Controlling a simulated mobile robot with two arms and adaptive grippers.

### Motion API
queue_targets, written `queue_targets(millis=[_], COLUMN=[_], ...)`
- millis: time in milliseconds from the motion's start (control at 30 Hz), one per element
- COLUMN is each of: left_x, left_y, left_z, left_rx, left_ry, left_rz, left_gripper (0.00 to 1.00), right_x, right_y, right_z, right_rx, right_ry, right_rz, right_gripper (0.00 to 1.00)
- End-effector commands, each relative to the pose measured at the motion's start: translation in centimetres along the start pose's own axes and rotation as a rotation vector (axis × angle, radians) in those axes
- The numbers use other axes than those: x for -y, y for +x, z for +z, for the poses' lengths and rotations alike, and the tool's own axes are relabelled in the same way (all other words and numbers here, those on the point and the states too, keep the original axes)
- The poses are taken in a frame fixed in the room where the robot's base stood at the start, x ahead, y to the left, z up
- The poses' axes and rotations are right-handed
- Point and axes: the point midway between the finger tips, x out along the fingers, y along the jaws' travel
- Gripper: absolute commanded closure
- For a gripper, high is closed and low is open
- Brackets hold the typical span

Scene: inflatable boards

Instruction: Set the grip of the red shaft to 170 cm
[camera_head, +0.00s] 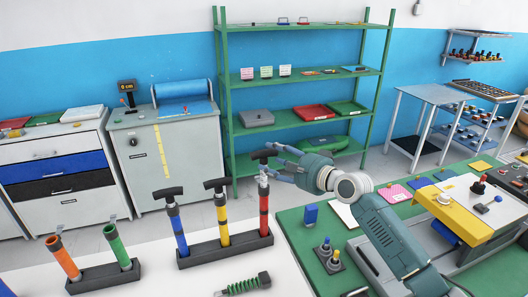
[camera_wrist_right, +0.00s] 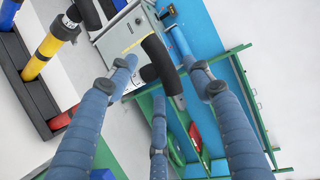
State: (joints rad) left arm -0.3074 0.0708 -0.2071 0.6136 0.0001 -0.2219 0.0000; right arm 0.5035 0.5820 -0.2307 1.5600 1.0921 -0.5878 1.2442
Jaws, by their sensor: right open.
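The red shaft (camera_head: 264,212) stands upright in the right end of a dark rack (camera_head: 226,247), with a black T-shaped grip (camera_head: 262,154) on top. My right gripper (camera_head: 274,162) comes in from the right at the height of this grip, its fingers spread beside it. In the right wrist view the black grip (camera_wrist_right: 160,60) shows between and beyond the open blue fingers (camera_wrist_right: 155,85). I cannot tell whether any finger touches it. A small part of the red shaft (camera_wrist_right: 62,118) shows there at the left. Any scale marks are too small to read. My left gripper is not in view.
A yellow shaft (camera_head: 222,227) and a blue shaft (camera_head: 179,233) with black grips stand close to the left in the same rack. Orange and green tubes (camera_head: 117,246) stand in another holder. A green spring tool (camera_head: 244,285) lies in front. A green worktable (camera_head: 300,250) is to the right.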

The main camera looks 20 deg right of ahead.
Motion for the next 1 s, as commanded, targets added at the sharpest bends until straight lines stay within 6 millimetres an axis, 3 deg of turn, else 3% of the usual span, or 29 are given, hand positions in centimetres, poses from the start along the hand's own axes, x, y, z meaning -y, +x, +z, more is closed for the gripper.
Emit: queue_targets(millis=[100,300,633,900,1000], left_x=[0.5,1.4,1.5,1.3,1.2], left_y=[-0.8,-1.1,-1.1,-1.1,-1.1], left_z=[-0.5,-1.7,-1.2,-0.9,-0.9], left_rx=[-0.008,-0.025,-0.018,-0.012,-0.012], left_ry=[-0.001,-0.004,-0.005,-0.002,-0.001], left_rz=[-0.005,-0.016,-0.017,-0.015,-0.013], left_gripper=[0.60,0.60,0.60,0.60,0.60], right_x=[0.3,0.1,0.0,-0.1,-0.1], right_y=[2.0,3.9,4.2,4.2,4.2], right_z=[0.1,0.1,0.0,0.0,0.0], right_rx=[0.000,0.001,0.000,0.000,0.000], right_ry=[0.002,0.000,-0.001,-0.001,0.000], right_rz=[0.000,0.000,0.000,0.001,0.001], right_gripper=[0.49,0.49,0.49,1.00,1.00])
